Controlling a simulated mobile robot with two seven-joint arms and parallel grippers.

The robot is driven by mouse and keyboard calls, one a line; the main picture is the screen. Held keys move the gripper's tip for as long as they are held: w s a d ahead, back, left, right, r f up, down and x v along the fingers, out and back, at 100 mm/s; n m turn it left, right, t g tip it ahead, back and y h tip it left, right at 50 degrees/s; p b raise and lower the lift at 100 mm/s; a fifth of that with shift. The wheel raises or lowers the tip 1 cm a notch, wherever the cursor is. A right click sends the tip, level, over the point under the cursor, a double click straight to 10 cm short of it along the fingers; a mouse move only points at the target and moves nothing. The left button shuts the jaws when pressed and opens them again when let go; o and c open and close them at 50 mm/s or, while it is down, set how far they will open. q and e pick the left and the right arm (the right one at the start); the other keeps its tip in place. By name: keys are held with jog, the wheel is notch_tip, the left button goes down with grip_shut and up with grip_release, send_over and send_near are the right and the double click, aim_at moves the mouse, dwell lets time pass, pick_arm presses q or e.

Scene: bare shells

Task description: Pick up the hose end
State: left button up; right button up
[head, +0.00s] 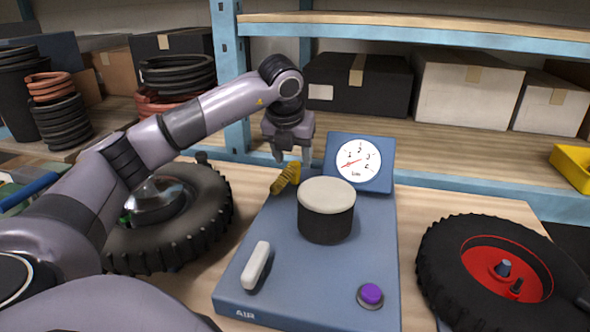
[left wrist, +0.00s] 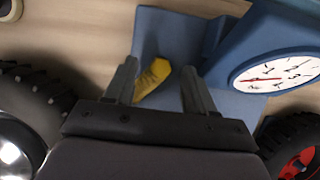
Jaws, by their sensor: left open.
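The yellow hose end (head: 285,179) sits at the back left of the blue air station (head: 300,279), left of the dark cylinder with a pale top. My left gripper (head: 292,157) is open just above and behind the hose end, fingers pointing down. In the left wrist view the yellow hose end (left wrist: 153,77) shows between the two open fingers of my left gripper (left wrist: 160,80), nearer the left finger. Whether a finger touches it I cannot tell. My right gripper is not in view.
A pressure gauge (head: 358,161) stands close right of my left gripper. The cylinder (head: 326,211), a white handle (head: 256,265) and a purple button (head: 370,295) are on the station. Wheels flank it, one left (head: 206,217), one right (head: 452,262). Shelves with boxes (head: 466,89) stand behind.

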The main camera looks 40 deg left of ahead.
aim_at(295, 163)
pick_arm(q)
jog(key=shift+x, duration=1.6)
jog(key=shift+d, duration=0.1)
grip_shut()
jog(key=shift+r, duration=0.1)
notch_tip(295, 163, up, 20)
jog(key=shift+p, duration=0.3)
